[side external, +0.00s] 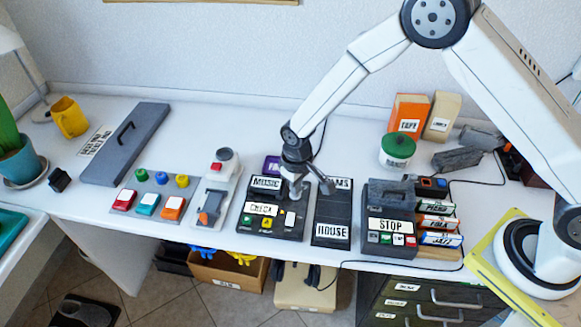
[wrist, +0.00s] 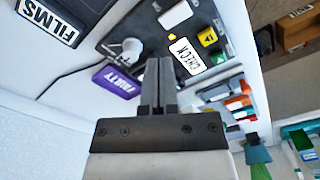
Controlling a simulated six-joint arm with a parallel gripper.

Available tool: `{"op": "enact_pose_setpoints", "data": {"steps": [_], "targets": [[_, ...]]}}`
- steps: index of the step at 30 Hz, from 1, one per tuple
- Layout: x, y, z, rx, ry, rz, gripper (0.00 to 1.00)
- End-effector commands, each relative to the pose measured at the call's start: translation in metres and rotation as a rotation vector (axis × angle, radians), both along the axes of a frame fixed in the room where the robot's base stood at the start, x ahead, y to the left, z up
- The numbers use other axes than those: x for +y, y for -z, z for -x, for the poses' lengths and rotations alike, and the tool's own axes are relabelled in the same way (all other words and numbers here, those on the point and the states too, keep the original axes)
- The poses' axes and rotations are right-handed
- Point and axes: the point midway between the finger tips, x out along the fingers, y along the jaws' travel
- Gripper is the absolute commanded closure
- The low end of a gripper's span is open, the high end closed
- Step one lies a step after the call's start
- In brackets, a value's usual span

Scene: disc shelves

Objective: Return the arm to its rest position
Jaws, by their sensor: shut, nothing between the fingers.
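My gripper (side external: 297,190) hangs over the black console in the middle of the desk, near its MUSIC label (side external: 266,183). In the wrist view its two fingers (wrist: 159,66) lie together, shut and empty. They point toward the console with the CHECK label (wrist: 187,57). A purple labelled block (wrist: 118,80) shows just left of the fingertips; it also stands behind the console in the side view (side external: 271,165). My gripper hides part of the console's upper right and of the FILMS label. I cannot tell whether the fingertips touch anything.
The HOUSE panel (side external: 332,231) stands right of the console. Further right are the STOP box (side external: 390,226), stacked labelled cases (side external: 437,223), a green-lidded jar (side external: 397,150) and an orange box (side external: 408,113). A grey handled slab (side external: 125,148) lies left. The desk behind the console is mostly clear.

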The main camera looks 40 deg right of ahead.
Motion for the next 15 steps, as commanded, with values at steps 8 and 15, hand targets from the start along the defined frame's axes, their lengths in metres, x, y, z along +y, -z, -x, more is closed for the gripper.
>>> {"op": "enact_pose_setpoints", "data": {"steps": [8, 15], "targets": [[-0.037, -0.053, 0.017, -0.047, 0.054, -0.013, 1.0], [-0.072, -0.095, 0.045, -0.092, 0.106, -0.022, 1.0]]}}
